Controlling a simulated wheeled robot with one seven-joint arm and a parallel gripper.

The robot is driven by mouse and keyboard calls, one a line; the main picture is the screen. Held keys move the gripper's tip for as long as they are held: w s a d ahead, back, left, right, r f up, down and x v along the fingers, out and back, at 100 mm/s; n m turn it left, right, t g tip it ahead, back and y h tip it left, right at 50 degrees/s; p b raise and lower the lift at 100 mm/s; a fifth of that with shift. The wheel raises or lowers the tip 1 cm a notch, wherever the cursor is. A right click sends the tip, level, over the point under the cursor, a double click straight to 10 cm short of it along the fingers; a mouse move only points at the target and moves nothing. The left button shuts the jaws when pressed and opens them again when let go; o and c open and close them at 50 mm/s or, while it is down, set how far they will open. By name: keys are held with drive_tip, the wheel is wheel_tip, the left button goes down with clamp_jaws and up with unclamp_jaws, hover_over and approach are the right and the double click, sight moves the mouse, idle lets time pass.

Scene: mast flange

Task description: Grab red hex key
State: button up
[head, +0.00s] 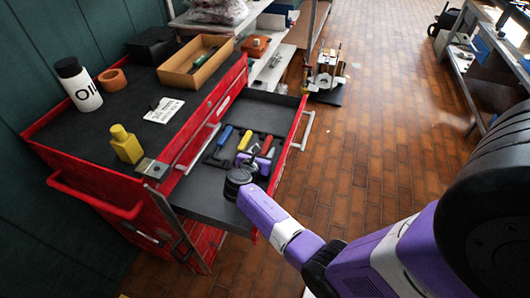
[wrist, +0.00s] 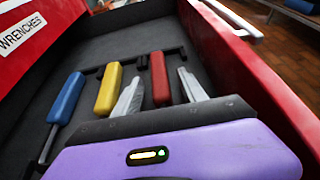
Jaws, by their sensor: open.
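The red-handled hex key (wrist: 160,78) is in the open drawer, in a dark holder. Its handle shows between my two grey fingers in the wrist view, and as a small red spot in the head view (head: 267,145). My gripper (wrist: 159,82) is open, one finger on each side of the red handle. I cannot tell whether either finger touches it. The key's lower part is hidden behind my gripper's body.
The drawer's red side wall (wrist: 250,70) is close on the right. A red cabinet top (head: 100,125) holds an oil bottle (head: 80,88), a yellow bottle (head: 126,145) and a cardboard tray (head: 175,75). The tiled floor (head: 370,140) to the right is mostly clear.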

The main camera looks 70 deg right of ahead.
clamp_jaws()
drive_tip(key=shift+r, duration=0.1)
